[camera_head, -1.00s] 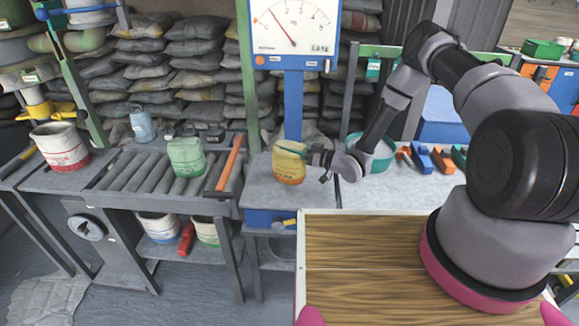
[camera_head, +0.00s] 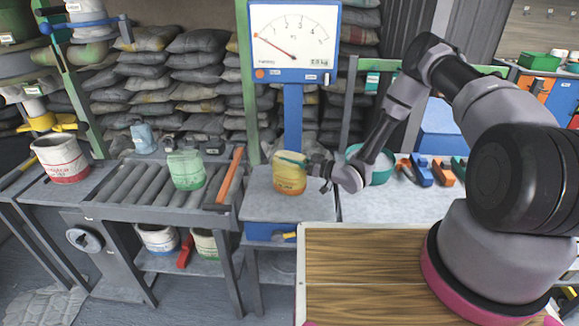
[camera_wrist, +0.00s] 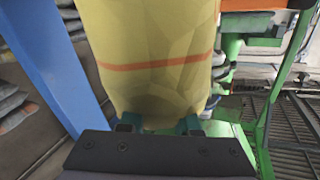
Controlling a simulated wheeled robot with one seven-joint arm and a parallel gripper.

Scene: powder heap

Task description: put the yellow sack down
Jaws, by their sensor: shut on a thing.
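The yellow sack (camera_head: 290,174), with an orange band, stands upright at the blue scale, in front of its post. Its bottom is at or just above the grey scale plate (camera_head: 262,208); I cannot tell if it bears fully on it. My gripper (camera_head: 309,166) reaches in from the right and is shut on the sack's side. In the wrist view the sack (camera_wrist: 150,55) fills the upper middle, with both teal fingertips against it. The scale dial (camera_head: 292,38) has its needle pointing to the upper left, at the low end.
Left of the scale is a roller table (camera_head: 150,190) with a green sack (camera_head: 186,170) and an orange bar (camera_head: 230,175). A teal bowl (camera_head: 378,168) and several coloured tools stand to the right. A wooden board (camera_head: 360,280) lies in front.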

